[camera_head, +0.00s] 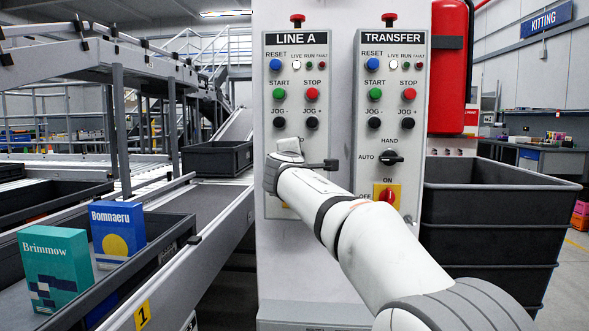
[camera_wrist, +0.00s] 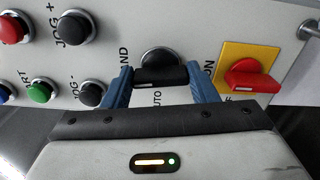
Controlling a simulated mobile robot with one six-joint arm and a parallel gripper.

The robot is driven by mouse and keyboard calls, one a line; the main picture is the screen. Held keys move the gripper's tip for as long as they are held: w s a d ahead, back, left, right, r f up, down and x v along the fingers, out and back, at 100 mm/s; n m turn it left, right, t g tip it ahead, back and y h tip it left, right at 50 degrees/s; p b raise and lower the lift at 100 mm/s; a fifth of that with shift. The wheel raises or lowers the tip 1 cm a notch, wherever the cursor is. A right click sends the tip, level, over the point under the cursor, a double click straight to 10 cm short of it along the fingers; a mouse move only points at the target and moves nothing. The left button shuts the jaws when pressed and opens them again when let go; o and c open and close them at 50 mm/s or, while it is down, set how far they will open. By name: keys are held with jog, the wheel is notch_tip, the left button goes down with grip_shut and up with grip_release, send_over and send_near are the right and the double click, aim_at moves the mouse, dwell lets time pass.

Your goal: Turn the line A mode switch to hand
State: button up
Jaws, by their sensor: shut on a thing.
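The line A mode switch (camera_wrist: 160,77) is a black knob with a raised bar. In the wrist view its bar lies sideways, with a white mark near the end toward the partly hidden HAND lettering; AUTO is printed below it. The blue fingers of my gripper (camera_wrist: 161,88) are on both ends of the bar, shut on it. In the head view my white wrist and arm cover this switch on the LINE A panel (camera_head: 268,178), and my fingertips are hidden.
In the wrist view a red rotary switch (camera_wrist: 252,76) on a yellow plate is right of my fingers. Black jog buttons (camera_wrist: 75,27) are to the left. The TRANSFER panel (camera_head: 420,130) stands beside LINE A. A grey bin (camera_head: 488,215) is at right, and a conveyor (camera_head: 205,225) at left.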

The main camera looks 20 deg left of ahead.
jog(key=shift+f+m+b, duration=0.15)
jog(key=shift+m+b, duration=0.35)
jog(key=shift+m, duration=0.3)
jog(key=o, duration=1)
jog(key=shift+b+v, duration=0.75)
jog(key=shift+v, duration=3.15)
